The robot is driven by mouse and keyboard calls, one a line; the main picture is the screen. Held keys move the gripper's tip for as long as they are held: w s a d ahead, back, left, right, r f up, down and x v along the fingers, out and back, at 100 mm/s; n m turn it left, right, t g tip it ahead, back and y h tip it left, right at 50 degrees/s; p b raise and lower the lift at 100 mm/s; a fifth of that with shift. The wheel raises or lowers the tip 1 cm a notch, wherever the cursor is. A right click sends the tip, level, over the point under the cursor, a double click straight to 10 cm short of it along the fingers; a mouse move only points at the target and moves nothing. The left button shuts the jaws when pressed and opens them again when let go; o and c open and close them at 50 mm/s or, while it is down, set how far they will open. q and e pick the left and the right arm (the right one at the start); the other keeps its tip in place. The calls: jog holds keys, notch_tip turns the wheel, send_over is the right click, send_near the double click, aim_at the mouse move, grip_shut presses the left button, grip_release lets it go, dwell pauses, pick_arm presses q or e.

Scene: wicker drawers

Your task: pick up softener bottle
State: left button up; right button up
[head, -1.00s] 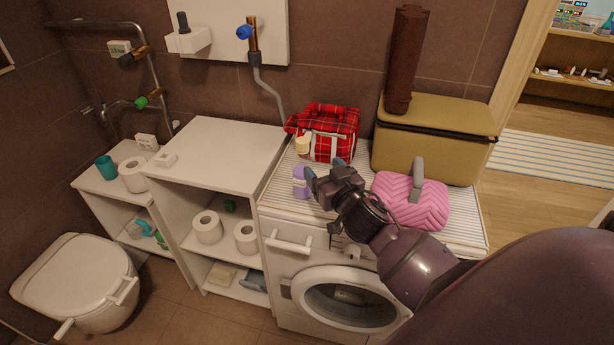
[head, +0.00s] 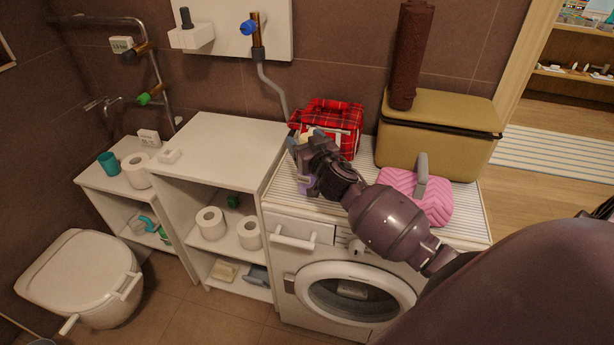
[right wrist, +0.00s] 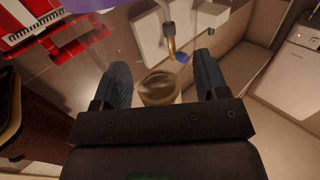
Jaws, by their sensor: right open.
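The softener bottle (head: 304,186) is purple with a cream cap and stands on the washing machine's striped top (head: 288,187), near its left edge. My right gripper (head: 303,146) is at the bottle's upper part and hides much of it in the head view. In the right wrist view, the gripper (right wrist: 162,70) is open, and the round cream cap (right wrist: 158,88) shows between its two fingers. A gap shows beside the cap, and I cannot tell whether either finger touches it. A purple patch shows at that view's top edge. My left gripper is not in view.
A red plaid bag (head: 338,122) stands close behind the bottle. A pink quilted case (head: 418,197) is to the right, under my arm, and a mustard box (head: 440,135) is at the back right. A white shelf unit (head: 222,142) adjoins the machine on the left.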

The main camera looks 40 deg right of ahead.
jog(key=shift+w, duration=0.3)
grip_shut()
jog(key=shift+r, duration=0.1)
